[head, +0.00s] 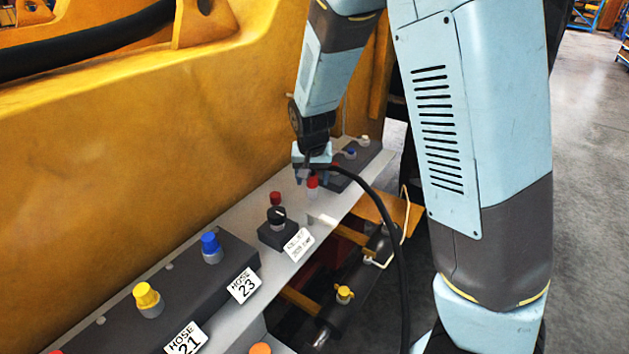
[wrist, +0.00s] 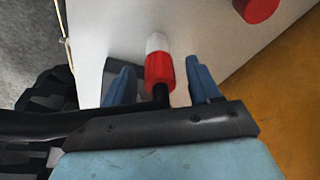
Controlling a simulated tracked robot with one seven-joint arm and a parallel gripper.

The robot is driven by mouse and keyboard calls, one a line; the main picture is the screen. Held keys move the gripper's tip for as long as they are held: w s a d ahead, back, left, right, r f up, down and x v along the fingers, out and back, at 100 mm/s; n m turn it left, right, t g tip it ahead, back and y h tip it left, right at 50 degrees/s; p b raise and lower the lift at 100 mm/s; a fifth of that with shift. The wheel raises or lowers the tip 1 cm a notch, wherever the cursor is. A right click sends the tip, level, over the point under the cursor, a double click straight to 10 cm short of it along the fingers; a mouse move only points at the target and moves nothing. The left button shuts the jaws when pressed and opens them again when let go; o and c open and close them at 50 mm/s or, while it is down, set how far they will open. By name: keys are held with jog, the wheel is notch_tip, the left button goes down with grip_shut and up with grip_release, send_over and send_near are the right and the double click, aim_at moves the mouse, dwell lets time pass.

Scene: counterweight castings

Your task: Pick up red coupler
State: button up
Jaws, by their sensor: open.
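The red coupler (wrist: 160,72) is a red cylinder with a whitish end and a black stem. In the wrist view it lies between the two blue fingers of my gripper (wrist: 162,84), with gaps on both sides. In the head view the coupler (head: 312,183) is upright on the light grey ledge (head: 330,207), just below my open gripper (head: 311,168). A black hose (head: 381,205) arcs away from it to the right and down. The coupler's top is hidden by the gripper in the head view.
Blue (head: 210,243) and yellow (head: 147,296) caps sit on the dark block nearer. A yellow machine wall (head: 150,130) rises behind the ledge.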

jog(key=shift+f, duration=0.2)
jog(key=shift+c, duration=0.3)
grip_shut()
jog(key=shift+r, duration=0.1)
jog(key=shift+r, duration=0.25)
notch_tip(320, 180, up, 2)
jog(key=shift+r, duration=0.15)
jog(key=s+r, duration=1)
jog(key=s, duration=0.4)
jog(key=shift+d, duration=0.1)
